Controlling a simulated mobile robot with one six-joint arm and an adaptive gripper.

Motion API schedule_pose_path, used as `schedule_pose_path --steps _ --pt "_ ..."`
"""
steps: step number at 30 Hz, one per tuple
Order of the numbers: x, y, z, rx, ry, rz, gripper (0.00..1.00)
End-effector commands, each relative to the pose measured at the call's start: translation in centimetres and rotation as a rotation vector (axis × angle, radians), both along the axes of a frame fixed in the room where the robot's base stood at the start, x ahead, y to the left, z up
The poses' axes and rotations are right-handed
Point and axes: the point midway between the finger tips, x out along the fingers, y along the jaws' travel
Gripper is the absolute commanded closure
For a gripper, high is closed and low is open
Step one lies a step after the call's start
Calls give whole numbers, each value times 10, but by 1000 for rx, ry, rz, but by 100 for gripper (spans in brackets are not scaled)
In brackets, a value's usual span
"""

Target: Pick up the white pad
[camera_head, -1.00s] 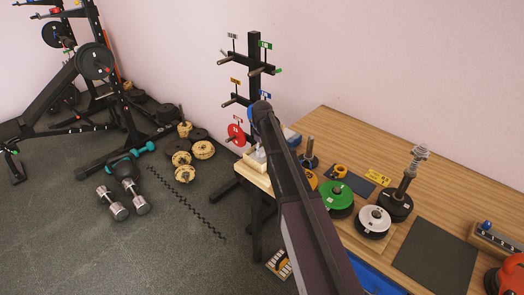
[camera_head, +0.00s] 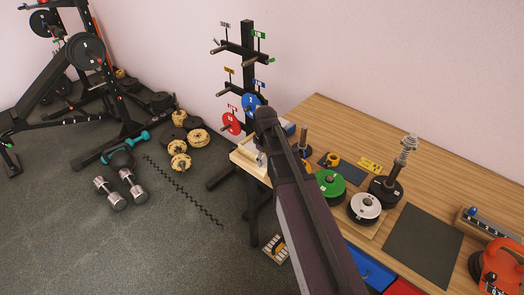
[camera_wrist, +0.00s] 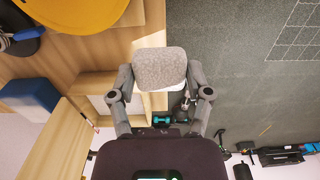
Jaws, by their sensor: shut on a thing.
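A pale, speckled grey-white pad (camera_wrist: 160,68), the only thing I can take for the white pad, sits between the two fingers of my gripper (camera_wrist: 161,84) in the wrist view. The fingers are shut on its sides. In the head view my gripper (camera_head: 262,158) is at the light wooden tray (camera_head: 243,161) on the table's left end, and the pad is hard to make out there. In the wrist view the tray (camera_wrist: 65,140) is behind and left of the pad. I cannot tell whether the pad still touches it.
A blue block (camera_head: 289,128) stands by the tray. A green plate (camera_head: 329,183), a white plate (camera_head: 364,206) and a black post with a spring (camera_head: 398,180) stand on the table (camera_head: 430,190). A plate rack (camera_head: 248,70) rises behind. Dumbbells (camera_head: 121,191) lie on the floor.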

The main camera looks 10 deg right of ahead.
Motion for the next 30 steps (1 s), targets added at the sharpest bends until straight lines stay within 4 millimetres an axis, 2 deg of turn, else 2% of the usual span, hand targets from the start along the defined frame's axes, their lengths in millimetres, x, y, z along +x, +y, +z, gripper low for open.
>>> schedule_pose_path --steps 1,6,23,24,27,30 --pt "-6 0 1 0 0 0 90" --pt "-13 0 1 0 0 0 90" --pt "-13 0 1 0 0 0 90" --pt "-13 0 1 0 0 0 45" --pt "-13 0 1 0 0 0 73" --pt "-13 0 1 0 0 0 74"
